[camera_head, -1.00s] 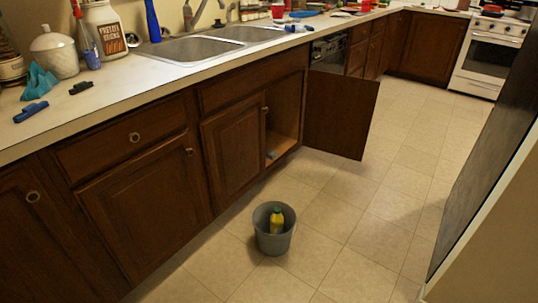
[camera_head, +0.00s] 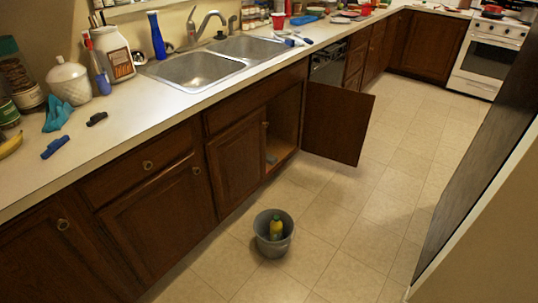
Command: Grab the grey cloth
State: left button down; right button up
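I cannot make out a clearly grey cloth. A small blue-grey item (camera_head: 271,159) lies on the floor of the open cabinet under the sink; it is too small to tell what it is. A crumpled teal cloth (camera_head: 56,117) lies on the counter at the left, in front of a white lidded jar (camera_head: 69,82). Neither of my grippers is in view.
A grey bucket (camera_head: 262,242) holding a yellow bottle (camera_head: 276,229) stands on the floor before the cabinets. An open cabinet door (camera_head: 337,121) juts over the floor. The double sink (camera_head: 195,70) is empty.

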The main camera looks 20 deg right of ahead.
aim_at(271, 159)
jog(key=i+l+u, duration=0.15)
jog(key=i+l, duration=0.2)
jog(key=i+l+u, duration=0.15)
jog(key=i+l, duration=0.15)
jog(key=l, duration=0.15)
jog(key=i+l+u, duration=0.2)
jog(key=l, duration=0.25)
jog(key=i+l+u, duration=0.25)
jog(key=l, duration=0.25)
jog(key=i+l+u, duration=0.2)
jog(key=l, duration=0.3)
jog(key=l+u, duration=0.2)
jog(key=l, duration=0.3)
jog(key=l+u, duration=0.25)
jog(key=l, duration=0.3)
